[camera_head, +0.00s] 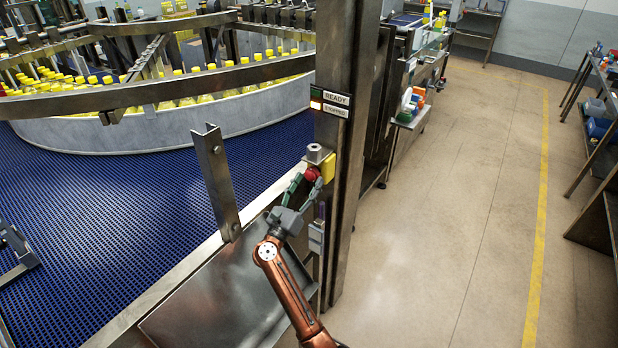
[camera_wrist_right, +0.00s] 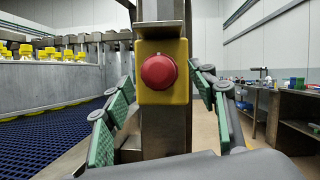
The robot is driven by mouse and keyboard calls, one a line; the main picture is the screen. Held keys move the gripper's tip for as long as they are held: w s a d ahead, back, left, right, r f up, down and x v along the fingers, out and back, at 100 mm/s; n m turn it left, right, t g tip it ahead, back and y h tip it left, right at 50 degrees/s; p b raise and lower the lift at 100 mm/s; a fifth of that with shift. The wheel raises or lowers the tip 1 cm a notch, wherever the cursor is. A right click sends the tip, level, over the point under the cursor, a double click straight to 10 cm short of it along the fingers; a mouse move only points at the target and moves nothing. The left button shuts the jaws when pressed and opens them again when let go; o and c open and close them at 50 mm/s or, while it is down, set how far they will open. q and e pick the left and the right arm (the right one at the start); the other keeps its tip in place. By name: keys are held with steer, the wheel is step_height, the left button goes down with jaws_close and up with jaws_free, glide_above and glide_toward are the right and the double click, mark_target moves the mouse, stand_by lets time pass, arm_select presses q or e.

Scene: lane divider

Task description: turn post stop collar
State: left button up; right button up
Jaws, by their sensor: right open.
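A red round knob (camera_head: 312,174), which I take as the stop collar, sits on a yellow box (camera_head: 328,168) on the steel post (camera_head: 345,200). In the right wrist view the red knob (camera_wrist_right: 158,72) faces me near the middle, on the front of the yellow box (camera_wrist_right: 165,98), under a small metal hood (camera_wrist_right: 160,28). My right gripper (camera_head: 305,184) is open at the box. In the wrist view its green-padded fingers (camera_wrist_right: 163,90) stand apart, one on each side of the knob, with gaps. My left gripper is not in view.
A sign (camera_head: 331,102) on the post reads READY and STOPPED, with an orange light lit beside STOPPED. A blue conveyor (camera_head: 90,200) with yellow-capped bottles (camera_head: 205,97) lies left. An upright metal bracket (camera_head: 216,180) stands near my arm. The floor (camera_head: 450,210) right is clear.

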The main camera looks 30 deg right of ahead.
steer(key=shift+w+d+r, duration=0.25)
steer(key=shift+w+d, duration=0.05)
steer(key=shift+d, duration=0.2)
steer(key=shift+w+d+r, duration=0.1)
steer(key=shift+d, duration=0.1)
steer(key=shift+w+d, duration=0.1)
steer(key=c, duration=1.1)
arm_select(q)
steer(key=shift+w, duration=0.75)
arm_select(e)
steer(key=shift+c, duration=0.3)
